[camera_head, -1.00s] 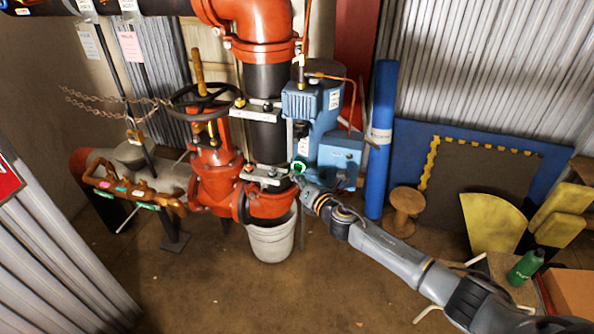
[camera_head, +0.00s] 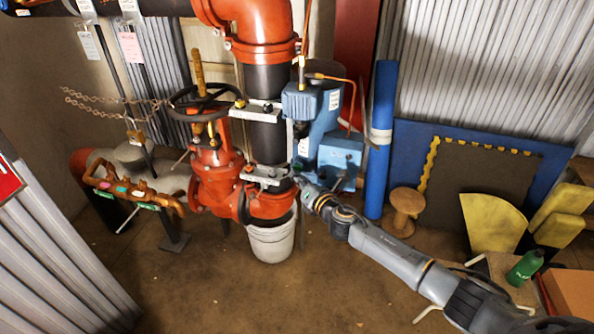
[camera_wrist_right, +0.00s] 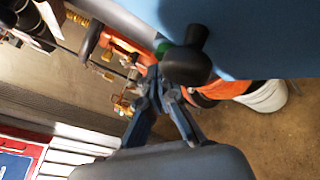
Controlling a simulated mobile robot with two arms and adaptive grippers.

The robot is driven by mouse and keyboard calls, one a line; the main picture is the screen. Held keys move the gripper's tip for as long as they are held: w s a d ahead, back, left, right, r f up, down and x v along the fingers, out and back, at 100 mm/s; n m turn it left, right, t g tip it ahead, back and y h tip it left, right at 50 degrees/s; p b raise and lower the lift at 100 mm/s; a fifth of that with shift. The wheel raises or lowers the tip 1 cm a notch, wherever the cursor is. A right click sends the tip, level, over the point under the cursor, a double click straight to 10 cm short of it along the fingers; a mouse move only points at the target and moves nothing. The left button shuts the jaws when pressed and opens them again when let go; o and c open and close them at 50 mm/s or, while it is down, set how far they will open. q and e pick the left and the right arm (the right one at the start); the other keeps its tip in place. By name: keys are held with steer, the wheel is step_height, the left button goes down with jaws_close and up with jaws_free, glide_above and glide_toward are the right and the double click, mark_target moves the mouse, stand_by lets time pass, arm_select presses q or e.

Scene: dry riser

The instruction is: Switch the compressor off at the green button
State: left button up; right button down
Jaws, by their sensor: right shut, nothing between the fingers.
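The compressor (camera_head: 336,152) is a blue unit with a motor and box, right of the black and red pipe, in the head view. It fills the top right of the right wrist view as a blue surface (camera_wrist_right: 255,35). The green button (camera_wrist_right: 162,48) shows there as a small dark green patch, partly hidden by a black knob (camera_wrist_right: 187,64). My right gripper (camera_head: 299,181) is at the compressor's lower left. In the wrist view its shut, empty fingers (camera_wrist_right: 159,82) are just below the green patch; I cannot tell whether they touch it. My left gripper is not in view.
A red valve with a black handwheel (camera_head: 203,98) stands left of the pipe. A white bucket (camera_head: 271,240) is below the gripper. A blue roll (camera_head: 381,140) and a wooden spool (camera_head: 405,208) stand to the right. The front floor is clear.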

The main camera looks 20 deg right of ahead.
steer(key=shift+s+a, duration=0.1)
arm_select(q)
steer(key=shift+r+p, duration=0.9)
arm_select(e)
steer(key=s+a, duration=0.2)
steer(key=s, duration=0.1)
steer(key=s+a, duration=0.1)
steer(key=shift+s+a, duration=0.1)
steer(key=shift+s, duration=0.3)
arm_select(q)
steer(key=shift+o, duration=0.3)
